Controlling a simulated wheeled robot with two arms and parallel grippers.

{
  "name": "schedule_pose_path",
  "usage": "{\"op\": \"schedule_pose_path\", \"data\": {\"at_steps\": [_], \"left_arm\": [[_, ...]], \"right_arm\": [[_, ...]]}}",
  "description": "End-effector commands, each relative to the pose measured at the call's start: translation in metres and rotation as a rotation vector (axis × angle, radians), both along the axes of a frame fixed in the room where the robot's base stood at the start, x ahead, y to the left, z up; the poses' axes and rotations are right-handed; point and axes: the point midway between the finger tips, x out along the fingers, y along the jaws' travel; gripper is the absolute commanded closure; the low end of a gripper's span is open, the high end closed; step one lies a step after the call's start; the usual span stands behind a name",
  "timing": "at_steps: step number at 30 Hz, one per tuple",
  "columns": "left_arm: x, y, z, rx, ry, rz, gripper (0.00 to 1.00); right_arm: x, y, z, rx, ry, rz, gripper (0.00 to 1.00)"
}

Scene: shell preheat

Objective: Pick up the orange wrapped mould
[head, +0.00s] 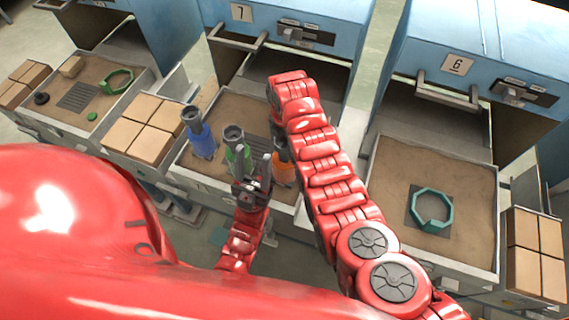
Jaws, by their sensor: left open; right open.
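The orange wrapped mould (284,173) stands upright in the sand of the middle tray (184,168), with a dark grey top. My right arm passes close over it and hides part of its right side. My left gripper (256,168) is open, just left of the orange mould and in front of the green wrapped mould (246,157). I cannot tell whether it touches either one. A blue wrapped mould (203,143) stands further left. My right arm reaches over the tray's right side, and its gripper is hidden behind the arm.
Blue ovens marked 7 (241,13) and 6 (457,65) stand behind the trays. Tan blocks (147,142) sit between the left and middle trays, and more (536,255) stand far right.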

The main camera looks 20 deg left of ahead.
Motion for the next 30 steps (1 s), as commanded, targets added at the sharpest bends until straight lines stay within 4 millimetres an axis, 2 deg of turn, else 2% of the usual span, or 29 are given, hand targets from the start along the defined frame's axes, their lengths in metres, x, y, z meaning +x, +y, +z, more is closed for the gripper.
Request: {"op": "schedule_pose_path", "data": {"at_steps": [4,12,23,30], "left_arm": [[0.0,0.0,0.008,0.0,0.0,0.0,0.5],[0.0,0.0,0.003,0.0,0.0,0.0,0.5],[0.0,0.0,0.003,0.0,0.0,0.0,0.5],[0.0,0.0,0.003,0.0,0.0,0.0,0.5]], "right_arm": [[0.001,0.0,-0.007,-0.003,0.005,0.0,0.0],[0.002,0.0,-0.029,0.0,0.001,-0.001,0.0],[0.001,0.0,-0.032,-0.001,0.003,0.0,0.0],[0.001,0.0,-0.032,0.0,0.002,0.0,0.43]]}}
